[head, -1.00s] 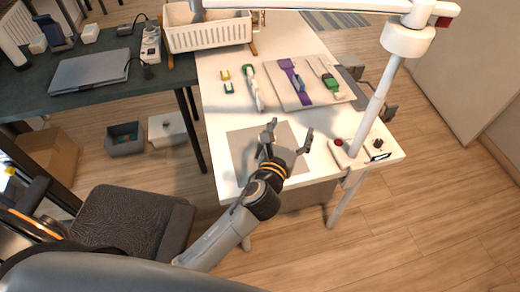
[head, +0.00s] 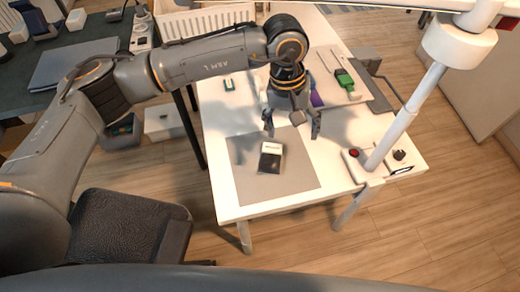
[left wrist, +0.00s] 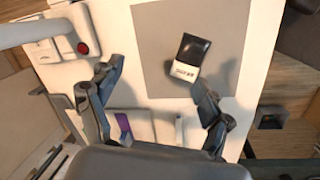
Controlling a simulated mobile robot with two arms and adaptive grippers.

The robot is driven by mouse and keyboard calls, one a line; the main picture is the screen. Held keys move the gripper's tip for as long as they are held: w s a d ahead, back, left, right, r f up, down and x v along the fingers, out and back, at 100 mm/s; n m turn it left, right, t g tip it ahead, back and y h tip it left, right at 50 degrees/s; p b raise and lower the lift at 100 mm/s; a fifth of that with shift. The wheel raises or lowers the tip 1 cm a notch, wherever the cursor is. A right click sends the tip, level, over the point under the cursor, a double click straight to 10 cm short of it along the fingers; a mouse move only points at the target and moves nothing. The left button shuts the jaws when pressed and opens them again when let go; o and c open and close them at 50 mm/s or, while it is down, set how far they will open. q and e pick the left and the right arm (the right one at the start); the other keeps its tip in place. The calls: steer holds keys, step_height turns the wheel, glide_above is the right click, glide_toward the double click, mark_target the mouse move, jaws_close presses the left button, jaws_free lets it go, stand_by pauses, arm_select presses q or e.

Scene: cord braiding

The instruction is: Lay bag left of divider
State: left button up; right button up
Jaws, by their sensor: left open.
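The bag (head: 271,157), a small black pouch with a white printed end, lies flat on the grey mat (head: 300,182). In the left wrist view the bag (left wrist: 187,58) also lies on the mat (left wrist: 153,50). My left gripper (head: 292,128) is open and empty, above the table just behind and right of the bag. In the left wrist view its fingers (left wrist: 157,78) stand wide apart, with the bag beyond the right finger. I cannot make out a divider; my left arm hides part of the table's back. My right gripper is not in view.
A board with a green cord piece (head: 344,80) and a purple one (head: 316,98) lies behind the gripper. A green clip (head: 229,84) lies left. A white lamp post (head: 405,115) and red-button box (head: 353,153) stand right. A white basket (head: 200,20) stands behind.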

arm_select(q)
steer(key=w+a+y, duration=0.2)
steer(key=a, duration=0.2)
steer(key=p, duration=0.2)
glide_above(271, 153)
steer(key=shift+t, duration=0.4)
step_height(271, 153, down, 7)
steer(key=shift+d+f, duration=0.1)
step_height(271, 153, down, 5)
steer(key=shift+r+p, duration=0.2)
steer(key=shift+p, duration=0.55)
steer(key=shift+f, duration=0.5)
steer(key=c, duration=1.4)
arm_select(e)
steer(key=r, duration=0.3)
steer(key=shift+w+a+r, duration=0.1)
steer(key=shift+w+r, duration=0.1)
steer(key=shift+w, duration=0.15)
arm_select(q)
steer(key=shift+w+r, duration=0.1)
steer(key=shift+r, duration=0.05)
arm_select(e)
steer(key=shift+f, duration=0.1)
